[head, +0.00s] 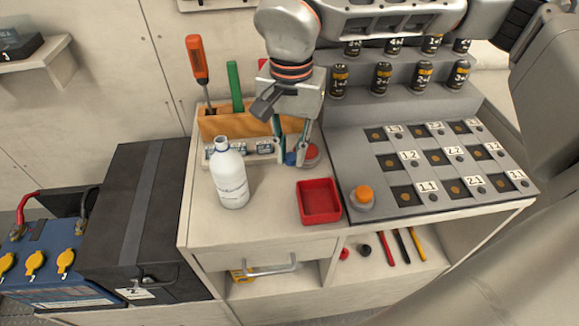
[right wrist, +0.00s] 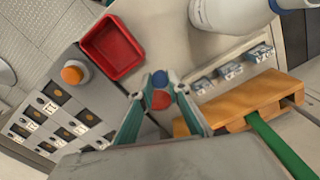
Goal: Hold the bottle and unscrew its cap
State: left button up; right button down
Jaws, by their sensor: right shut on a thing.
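A white bottle (head: 230,180) stands upright on the bench top, left of the red tray. Its narrow white neck shows no coloured cap on it. In the right wrist view the bottle (right wrist: 232,12) is cut off at the top edge. My right gripper (head: 296,156) is to the right of the bottle, apart from it, pointing down. Its teal fingers are shut on a small blue round piece (head: 290,159), which looks like a cap. The piece shows at the fingertips in the right wrist view (right wrist: 160,78). My left gripper is not in view.
A red round piece (head: 311,152) is close beside the fingertips. A wooden tool holder (head: 215,125) with a screwdriver stands behind. The red tray (head: 319,202) is in front. A numbered panel with an orange button (head: 362,194) lies right. Bench space in front of the bottle is clear.

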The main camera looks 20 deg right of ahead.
aim_at(291, 178)
notch_tip(291, 178, down, 5)
jog(key=shift+f+b, duration=0.1)
jog(key=shift+b, duration=0.2)
jog(key=c, duration=1.9)
grip_release()
jog(key=shift+f, duration=0.1)
